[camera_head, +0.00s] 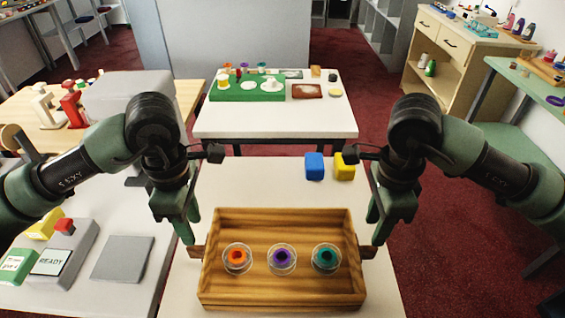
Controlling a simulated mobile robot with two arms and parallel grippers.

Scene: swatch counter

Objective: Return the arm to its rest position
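My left gripper (189,228) points down at the left handle (196,252) of a wooden tray (280,218). My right gripper (377,228) points down at the right handle (367,252). Both fingertips are close to the handles; I cannot tell if they touch them or how far the fingers are apart. Both arms are bent and reach forward over the counter. The tray sits on the white counter and holds three clear round dishes with an orange (237,257), a purple (282,258) and a teal (326,257) centre.
A blue block (315,166) and a yellow block (345,167) stand behind the tray. A grey device marked READY (52,262) and a grey pad (123,259) lie at left. A farther table (320,122) holds a green tray (243,92). Red floor shows at right.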

